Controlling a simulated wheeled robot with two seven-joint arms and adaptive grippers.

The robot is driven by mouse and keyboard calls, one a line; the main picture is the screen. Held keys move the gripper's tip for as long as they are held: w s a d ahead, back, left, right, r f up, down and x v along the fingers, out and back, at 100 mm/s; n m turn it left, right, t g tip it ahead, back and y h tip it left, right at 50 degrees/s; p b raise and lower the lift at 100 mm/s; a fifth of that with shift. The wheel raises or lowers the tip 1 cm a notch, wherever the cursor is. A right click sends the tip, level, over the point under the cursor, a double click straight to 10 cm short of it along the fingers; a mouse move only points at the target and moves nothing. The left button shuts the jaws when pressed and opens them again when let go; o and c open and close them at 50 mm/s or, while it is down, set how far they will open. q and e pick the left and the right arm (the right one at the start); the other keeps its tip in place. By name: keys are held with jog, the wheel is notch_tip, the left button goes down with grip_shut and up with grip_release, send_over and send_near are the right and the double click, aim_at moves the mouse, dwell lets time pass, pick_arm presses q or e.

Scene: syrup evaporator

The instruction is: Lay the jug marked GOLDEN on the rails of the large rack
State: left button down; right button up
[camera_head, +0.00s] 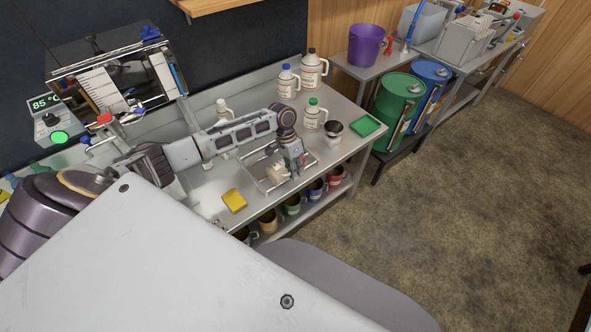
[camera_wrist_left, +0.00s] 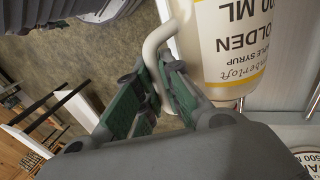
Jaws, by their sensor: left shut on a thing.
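The jug marked GOLDEN (camera_wrist_left: 235,42) is cream-white with a label and fills the upper right of the left wrist view. My left gripper (camera_wrist_left: 160,98) is shut on its curved handle (camera_wrist_left: 154,50). In the head view the gripper (camera_head: 296,163) is at the wire rack on the steel table, with the jug (camera_head: 278,172) beside the fingers, partly hidden. The rack (camera_head: 268,187) lies under and around the jug; its rails (camera_wrist_left: 313,98) show in the left wrist view. I cannot tell whether the jug touches the rails. My right gripper is out of view.
White jugs with blue (camera_head: 287,82), black (camera_head: 313,72) and green (camera_head: 312,115) caps stand behind the rack. A dark-topped cup (camera_head: 332,131) and green tray (camera_head: 366,125) are to the right. A yellow sponge (camera_head: 234,201) lies left. Several mugs (camera_head: 316,190) stand on the shelf below.

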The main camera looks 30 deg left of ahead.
pick_arm(q)
jog(key=shift+f, duration=0.15)
jog(key=c, duration=1.5)
grip_release()
jog(key=shift+c, duration=1.3)
jog(key=shift+a+r+p, duration=0.1)
jog(key=shift+r+p, duration=0.35)
jog(key=shift+r, duration=0.05)
